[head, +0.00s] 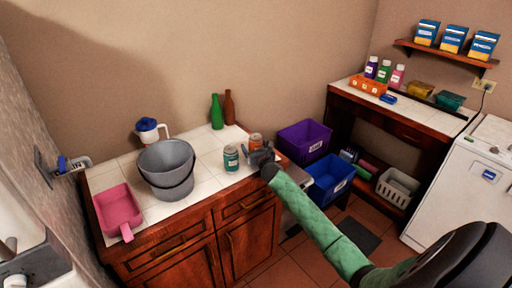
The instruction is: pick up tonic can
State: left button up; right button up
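Two cans stand near the right end of the white tiled counter (205,150). One is a teal can (231,158) and the other is an orange-red can (255,140) just behind and to its right. The labels are too small to read, so I cannot tell which is the tonic can. My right gripper (258,155), on the green arm from the lower right, is close to both cans, right of the teal one and in front of the orange one. Its fingers are dark and small, and I cannot tell whether they are open or touch a can.
A grey bucket (167,166), a pink pan (118,209) and a white jug with a blue top (148,130) stand on the counter's left half. Green (216,113) and brown (229,108) bottles stand behind the cans. Purple (304,140) and blue (328,178) bins are to the right.

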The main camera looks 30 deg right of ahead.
jog(key=c, duration=1.1)
jog(key=shift+c, duration=0.2)
jog(key=shift+r, duration=0.25)
